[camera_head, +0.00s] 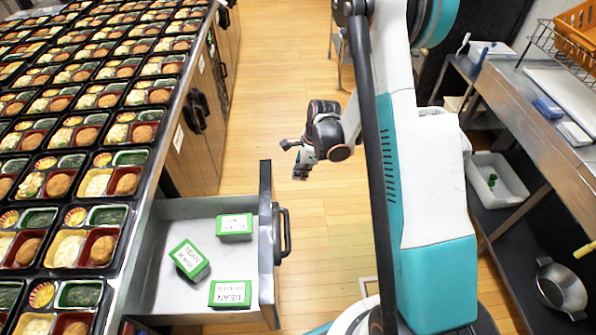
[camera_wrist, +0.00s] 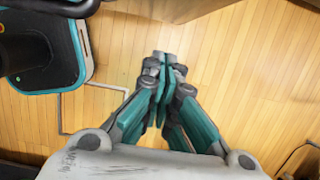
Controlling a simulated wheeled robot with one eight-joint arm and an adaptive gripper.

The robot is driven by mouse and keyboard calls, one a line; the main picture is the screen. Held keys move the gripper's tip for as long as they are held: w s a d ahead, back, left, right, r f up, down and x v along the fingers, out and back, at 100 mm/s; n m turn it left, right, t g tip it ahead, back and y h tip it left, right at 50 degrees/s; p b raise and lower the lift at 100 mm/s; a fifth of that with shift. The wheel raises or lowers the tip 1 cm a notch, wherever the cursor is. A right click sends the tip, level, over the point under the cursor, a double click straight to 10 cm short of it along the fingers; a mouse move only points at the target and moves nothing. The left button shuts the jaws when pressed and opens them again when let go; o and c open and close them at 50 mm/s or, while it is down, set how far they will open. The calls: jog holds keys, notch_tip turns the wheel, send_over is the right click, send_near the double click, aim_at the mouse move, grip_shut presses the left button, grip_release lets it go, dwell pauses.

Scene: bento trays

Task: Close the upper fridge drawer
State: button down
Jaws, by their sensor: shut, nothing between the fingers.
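The upper fridge drawer (camera_head: 180,285) is pulled out below the counter at the lower left of the head view. Its front panel (camera_head: 266,240) stands well out from the cabinet, with a dark handle (camera_head: 284,234) on its outer face. Three green-and-white boxes lie inside: one at the back (camera_head: 235,226), one tilted at the left (camera_head: 189,259) and one in front (camera_head: 230,293). My gripper (camera_head: 292,160) is in the air beyond and to the right of the drawer, apart from it. The wrist view shows its fingers (camera_wrist: 163,70) shut together and empty over the floor.
The counter (camera_head: 150,140) at the left is covered with several bento trays. Cabinet doors with dark handles (camera_head: 195,110) line its side. A shelf unit with a white bin (camera_head: 497,182) and a pan (camera_head: 560,287) stands at the right. The wooden floor (camera_head: 285,70) between is mostly clear.

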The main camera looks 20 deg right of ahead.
jog(key=w+a+f+b, duration=0.1)
jog(key=a+f+b, duration=0.2)
jog(key=a+f, duration=0.2)
jog(key=shift+w+a+f, duration=0.15)
jog(key=shift+w+f, duration=0.2)
jog(key=shift+f, duration=0.35)
jog(key=shift+a, duration=0.1)
